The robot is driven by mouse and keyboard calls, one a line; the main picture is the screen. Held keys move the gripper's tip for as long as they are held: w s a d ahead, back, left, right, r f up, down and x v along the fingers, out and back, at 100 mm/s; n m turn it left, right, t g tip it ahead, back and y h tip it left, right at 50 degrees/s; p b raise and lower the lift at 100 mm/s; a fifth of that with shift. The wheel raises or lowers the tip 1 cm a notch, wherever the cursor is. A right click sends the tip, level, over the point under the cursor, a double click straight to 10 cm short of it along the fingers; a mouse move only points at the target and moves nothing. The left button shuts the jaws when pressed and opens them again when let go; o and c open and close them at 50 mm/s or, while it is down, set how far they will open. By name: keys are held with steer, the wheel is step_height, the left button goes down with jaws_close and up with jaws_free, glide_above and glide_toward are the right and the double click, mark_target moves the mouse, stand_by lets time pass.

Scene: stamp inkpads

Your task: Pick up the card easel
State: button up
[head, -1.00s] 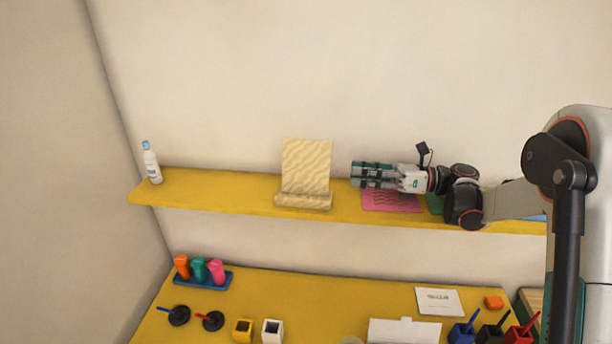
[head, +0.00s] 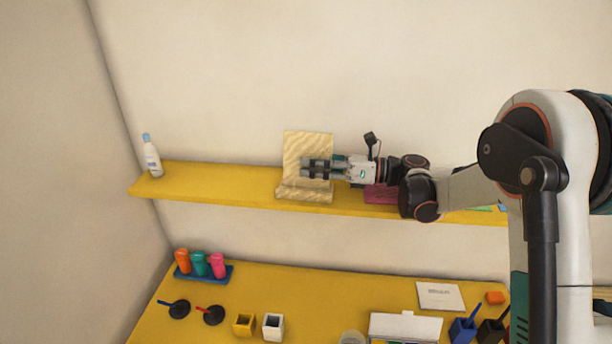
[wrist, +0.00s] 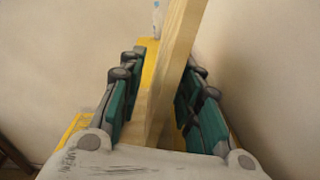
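The card easel (head: 306,143) is a light, wood-grained upright panel with a ledge at its foot, standing on the yellow shelf. My gripper (head: 306,168) overlaps the right and middle part of its panel in the head view. In the wrist view, the easel's panel (wrist: 176,65) stands edge-on between the two green-padded fingers of my gripper (wrist: 160,95). The fingers are apart, one on each side of the panel. A gap shows on the left side; the right finger is close to the panel, and contact there cannot be told.
The yellow shelf (head: 225,186) runs along the wall. A white bottle (head: 152,158) stands at its left end, and a pink pad (head: 380,195) lies right of the easel. The yellow table (head: 320,290) below holds stamps, inkpads and cards.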

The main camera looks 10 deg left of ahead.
steer(key=shift+a, duration=0.4)
jaws_close()
steer(key=shift+r, duration=0.1)
